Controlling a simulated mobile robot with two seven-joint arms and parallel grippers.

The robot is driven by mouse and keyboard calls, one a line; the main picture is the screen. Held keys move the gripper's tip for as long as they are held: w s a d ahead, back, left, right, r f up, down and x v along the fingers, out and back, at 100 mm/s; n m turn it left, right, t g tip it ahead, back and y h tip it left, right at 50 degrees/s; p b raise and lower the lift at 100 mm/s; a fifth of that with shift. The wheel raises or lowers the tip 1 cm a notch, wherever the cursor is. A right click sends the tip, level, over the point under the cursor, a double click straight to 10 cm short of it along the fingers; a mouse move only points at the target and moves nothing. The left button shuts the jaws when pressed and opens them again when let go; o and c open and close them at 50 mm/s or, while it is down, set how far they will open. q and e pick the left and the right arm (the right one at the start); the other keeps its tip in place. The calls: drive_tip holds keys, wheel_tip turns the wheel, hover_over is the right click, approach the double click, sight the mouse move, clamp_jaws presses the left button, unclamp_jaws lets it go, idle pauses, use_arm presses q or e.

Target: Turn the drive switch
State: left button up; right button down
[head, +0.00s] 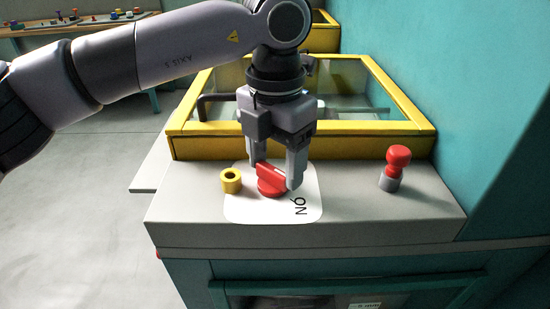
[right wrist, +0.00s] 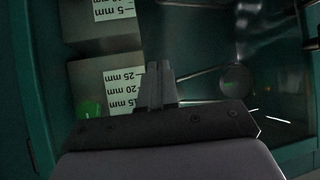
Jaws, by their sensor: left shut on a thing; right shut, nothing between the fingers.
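The drive switch (head: 271,183) is a red rotary knob with a raised handle. It sits on a white rounded label plate (head: 250,213) on the grey console top, with "ON" printed at the plate's right side. My left gripper (head: 275,178) points down over the switch, with a finger on each side of the red handle, shut on it. Part of the handle is hidden by the right-hand finger. My right gripper (right wrist: 157,85) shows only in the right wrist view, shut and empty, its fingers together in front of a dark teal compartment.
A red knob on a grey base (head: 396,165) stands to the right. A yellow-framed clear cover (head: 190,147) lies behind. The right wrist view shows grey blocks with millimetre labels (right wrist: 124,88).

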sight(276, 167)
use_arm(q)
drive_tip(key=shift+r+m, duration=0.1)
drive_tip(key=shift+m, duration=0.3)
drive_tip(key=o, duration=1.1)
drive_tip(key=shift+c, duration=0.2)
wheel_tip(276, 167, up, 7)
drive_tip(key=shift+r, duration=0.1)
drive_tip(key=shift+s, duration=0.1)
